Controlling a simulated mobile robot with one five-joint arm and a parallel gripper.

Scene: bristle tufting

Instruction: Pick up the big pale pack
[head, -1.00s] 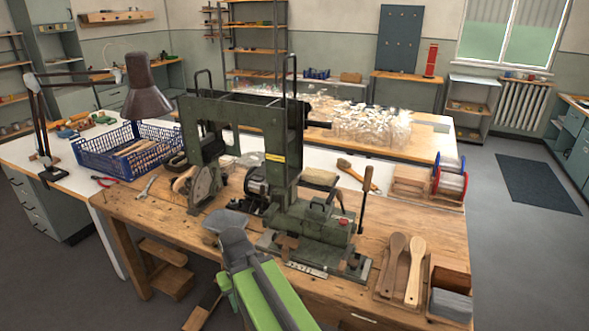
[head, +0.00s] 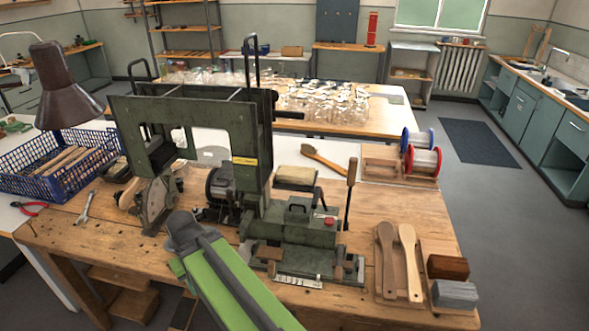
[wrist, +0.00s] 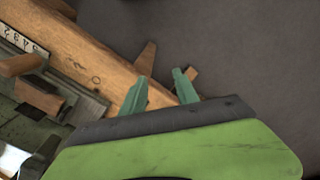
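A pale grey pack (head: 455,294) lies at the front right corner of the wooden bench, in front of a brown block (head: 447,267). A pale cream block (head: 297,177) rests on the green machine; I cannot tell for certain which is the big pale pack. My gripper (wrist: 160,82) shows two green fingers in the wrist view, apart and with nothing between them, above the bench's edge and the grey floor. In the head view my arm reaches up in front of the machine, and the fingers are hidden. No pack shows in the wrist view.
The green machine (head: 225,150) stands in the middle of the bench (head: 340,297). Wooden paddles (head: 397,262) lie left of the grey pack, and spools (head: 422,160) stand behind. A blue crate (head: 50,165) and a lamp (head: 62,90) are at left.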

